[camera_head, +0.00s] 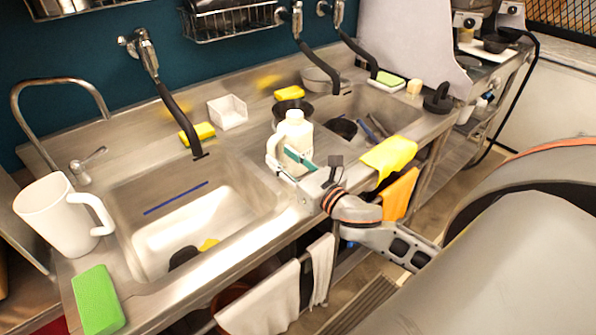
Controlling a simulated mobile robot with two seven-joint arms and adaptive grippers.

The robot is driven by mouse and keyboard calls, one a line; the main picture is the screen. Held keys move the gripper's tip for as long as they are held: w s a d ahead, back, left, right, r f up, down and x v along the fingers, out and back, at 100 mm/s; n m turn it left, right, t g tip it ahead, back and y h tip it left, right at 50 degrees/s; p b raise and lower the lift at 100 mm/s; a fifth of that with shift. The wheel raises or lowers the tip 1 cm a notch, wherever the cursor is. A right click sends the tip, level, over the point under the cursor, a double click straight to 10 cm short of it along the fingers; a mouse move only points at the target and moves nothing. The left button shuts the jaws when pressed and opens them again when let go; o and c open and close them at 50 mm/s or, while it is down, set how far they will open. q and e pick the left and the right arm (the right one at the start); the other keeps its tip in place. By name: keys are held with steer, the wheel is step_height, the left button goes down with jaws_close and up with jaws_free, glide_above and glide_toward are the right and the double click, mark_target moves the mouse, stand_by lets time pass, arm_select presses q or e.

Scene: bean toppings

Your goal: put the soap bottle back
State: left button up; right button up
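The soap bottle (295,130) is white with a handle on its left side. It is upright at the strip of steel counter between the two sinks. My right gripper (296,166) reaches in from the right, at the lower part of the bottle. A green-and-grey finger crosses the bottle's front. The bottle's base is partly hidden by the gripper, so I cannot tell whether the fingers are closed on it or whether it touches the counter. My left gripper is not in view.
The left sink (240,195) holds dark and yellow items. A white pitcher (60,215) and green sponge (97,300) stand at left. A white holder (228,112) and yellow sponge (197,132) sit behind. A yellow cloth (389,155) lies on the front edge, right of my gripper.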

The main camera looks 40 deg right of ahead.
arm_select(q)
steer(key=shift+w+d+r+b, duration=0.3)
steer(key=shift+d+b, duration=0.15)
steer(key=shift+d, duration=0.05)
arm_select(e)
steer(key=s, duration=0.6)
steer(key=shift+s+d, duration=0.2)
steer(key=shift+s, duration=0.05)
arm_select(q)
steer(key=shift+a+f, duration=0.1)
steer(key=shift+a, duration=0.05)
arm_select(e)
steer(key=shift+s, duration=0.1)
